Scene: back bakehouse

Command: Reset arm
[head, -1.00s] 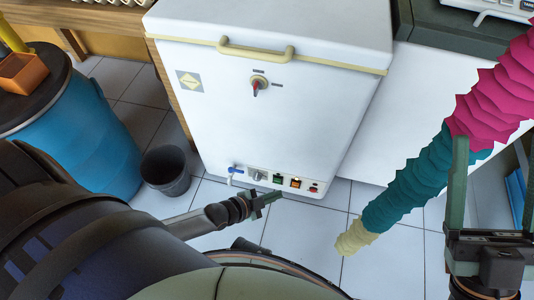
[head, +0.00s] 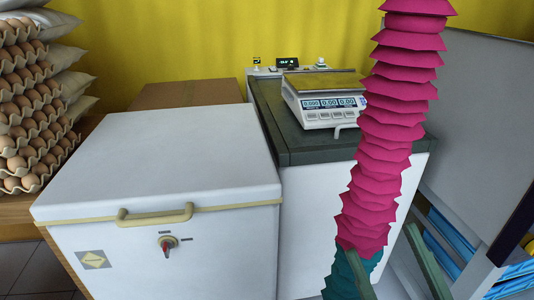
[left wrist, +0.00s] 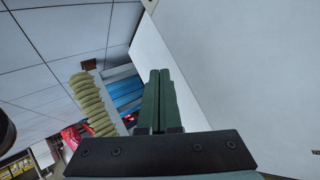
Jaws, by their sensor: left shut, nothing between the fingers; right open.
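My right gripper (head: 381,240) shows at the lower right of the head view. Its two green fingers are spread apart and point up, with only their upper parts in frame. A pleated pink and teal column (head: 385,130) stands in view between and above them; I cannot tell whether they touch it. My left gripper is outside the head view. In the left wrist view its green fingers (left wrist: 160,75) are pressed together with nothing between them. The column's cream end (left wrist: 92,100) shows to their left.
A white chest (head: 165,165) with a yellow handle stands at the left front. Behind it is a dark counter (head: 290,140) with a scale (head: 325,105). Stacked egg trays (head: 30,120) stand far left. A grey panel (head: 490,120) and blue items (head: 450,235) are at right.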

